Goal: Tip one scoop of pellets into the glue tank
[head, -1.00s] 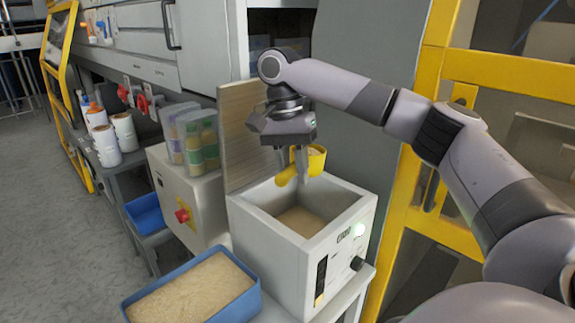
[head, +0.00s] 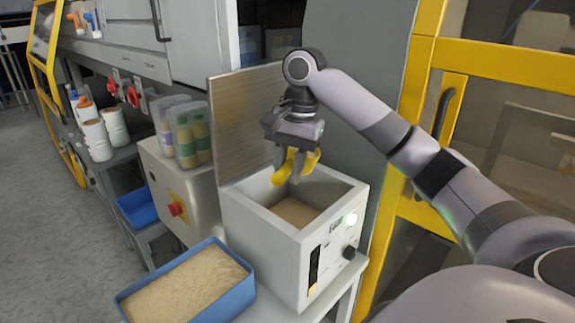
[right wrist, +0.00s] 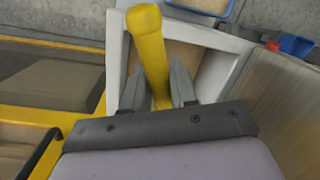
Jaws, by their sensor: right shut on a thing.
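The glue tank (head: 262,228) is a white open-topped box with tan material inside and its lid (head: 240,120) standing up at the back. My right gripper (head: 286,178) is above the tank opening, shut on the handle of a yellow scoop (head: 310,160). The scoop is tilted, and its contents cannot be seen. In the right wrist view the yellow handle (right wrist: 150,55) stands between the fingers, with the tank's rim (right wrist: 228,70) behind. A blue bin (head: 240,287) of tan pellets (head: 185,285) stands in front of the tank. My left gripper is not in view.
A grey box with a red button (head: 177,209) stands left of the tank, with clear containers of bottles (head: 186,140) on top. White tubs (head: 97,140) and a blue tray (head: 138,208) are farther left. Yellow-framed doors (head: 453,60) stand at the right.

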